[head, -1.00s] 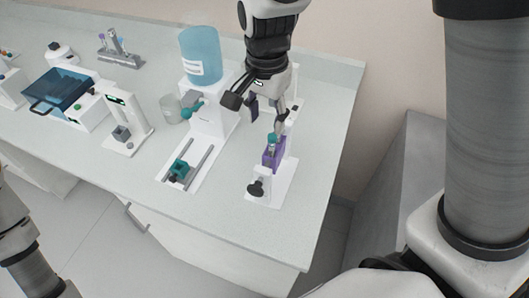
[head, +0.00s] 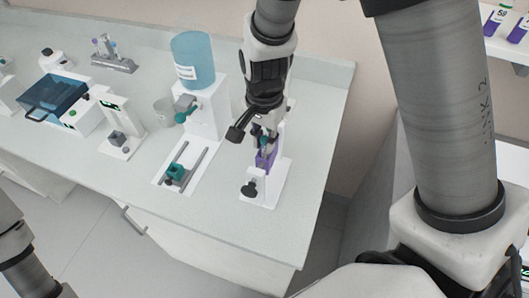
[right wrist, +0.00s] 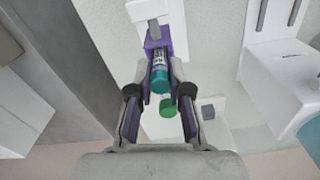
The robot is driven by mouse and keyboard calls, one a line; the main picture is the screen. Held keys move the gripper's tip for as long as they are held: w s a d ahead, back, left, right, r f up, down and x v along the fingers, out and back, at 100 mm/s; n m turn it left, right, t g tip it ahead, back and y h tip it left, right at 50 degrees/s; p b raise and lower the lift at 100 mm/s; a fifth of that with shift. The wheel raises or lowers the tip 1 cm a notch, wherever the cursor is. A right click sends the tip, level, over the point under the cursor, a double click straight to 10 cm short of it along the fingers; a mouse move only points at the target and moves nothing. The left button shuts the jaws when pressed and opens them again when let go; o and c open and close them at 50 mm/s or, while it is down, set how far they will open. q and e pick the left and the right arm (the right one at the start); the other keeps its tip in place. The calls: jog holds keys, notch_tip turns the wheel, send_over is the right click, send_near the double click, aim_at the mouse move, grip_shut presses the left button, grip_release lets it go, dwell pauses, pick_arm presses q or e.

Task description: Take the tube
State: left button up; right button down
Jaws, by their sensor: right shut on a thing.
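The tube (right wrist: 160,77) has a teal cap and a pale, marked body. It stands in a purple holder (head: 265,160) on a white stand (head: 272,186) near the right end of the bench; the holder also shows in the right wrist view (right wrist: 157,40). My right gripper (head: 263,141) is over the holder, and in the right wrist view its fingers (right wrist: 161,88) are on both sides of the tube, shut on it. The tube's lower part is hidden in the holder. Only links of my left arm show at lower left; its gripper is out of view.
Left of the stand is a white dispenser with a blue bottle (head: 193,60) and a railed base (head: 180,172). Beyond it are a cup (head: 164,110), a small white device (head: 120,140) and a blue-lidded box (head: 55,97). The bench front at right is clear.

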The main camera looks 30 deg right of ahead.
notch_tip(320, 180, up, 10)
jog(key=shift+r+b, duration=0.1)
jog(key=shift+b, duration=0.45)
